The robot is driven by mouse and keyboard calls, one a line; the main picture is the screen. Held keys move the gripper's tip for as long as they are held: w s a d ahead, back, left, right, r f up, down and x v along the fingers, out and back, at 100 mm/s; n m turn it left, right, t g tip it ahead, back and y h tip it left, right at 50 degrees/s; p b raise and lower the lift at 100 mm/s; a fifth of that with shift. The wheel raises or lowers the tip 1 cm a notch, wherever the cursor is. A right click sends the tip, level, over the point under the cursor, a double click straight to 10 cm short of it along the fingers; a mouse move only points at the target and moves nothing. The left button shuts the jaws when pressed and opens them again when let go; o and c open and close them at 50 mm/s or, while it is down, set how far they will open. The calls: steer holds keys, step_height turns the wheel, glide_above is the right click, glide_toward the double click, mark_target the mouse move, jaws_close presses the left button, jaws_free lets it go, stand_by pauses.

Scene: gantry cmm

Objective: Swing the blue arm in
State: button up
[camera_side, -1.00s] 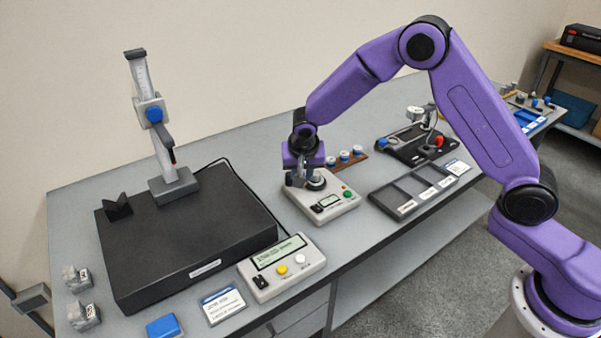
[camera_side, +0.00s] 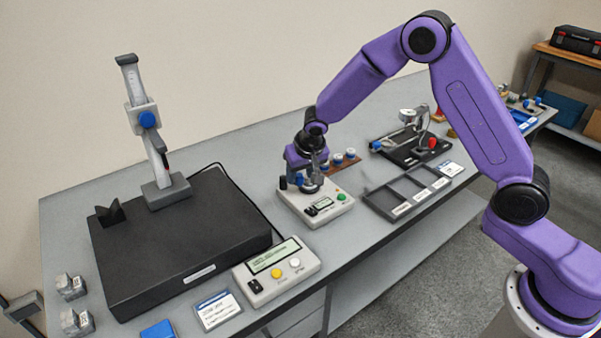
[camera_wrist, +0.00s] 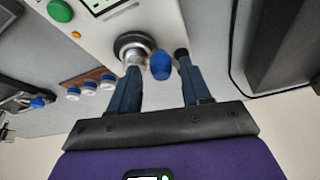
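The blue-tipped arm shows its blue end (camera_wrist: 160,65) in the wrist view, beside a round metal seat (camera_wrist: 133,48) on a light-grey instrument box (camera_wrist: 107,25). The box also shows in the side view (camera_side: 320,215), with a blue piece (camera_side: 299,179) on it. My gripper (camera_wrist: 158,68) is low over the box, its fingers apart on either side of the blue end. Gaps show between the blue end and the fingers; it is not gripped. In the side view, my gripper (camera_side: 313,180) hides part of the seat. How the blue end joins its pivot is unclear.
Several blue-topped pieces (camera_side: 350,154) stand on a brown strip behind the box. A black fixture (camera_side: 402,153) and an empty compartment tray (camera_side: 380,205) are at the right. A black slab (camera_side: 170,265) with a gauge stand (camera_side: 166,190) and a display unit (camera_side: 292,285) are at the left.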

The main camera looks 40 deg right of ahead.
steer(key=shift+r, duration=0.1)
steer(key=v, duration=1.7)
steer(key=shift+s+r, duration=0.1)
steer(key=shift+s, duration=0.05)
steer(key=s+d+f+n+g, duration=0.1)
steer(key=s+n, duration=0.4)
steer(key=s, duration=0.6)
steer(key=s+d+f+n+g+y, duration=0.1)
steer(key=s+d+n, duration=0.2)
steer(key=s, duration=0.8)
steer(key=s+d+f+n+g, duration=0.1)
steer(key=s+d+n+g, duration=0.1)
steer(key=s+n, duration=0.5)
steer(key=s+d, duration=0.1)
steer(key=s, duration=0.4)
steer(key=shift+f, duration=0.4)
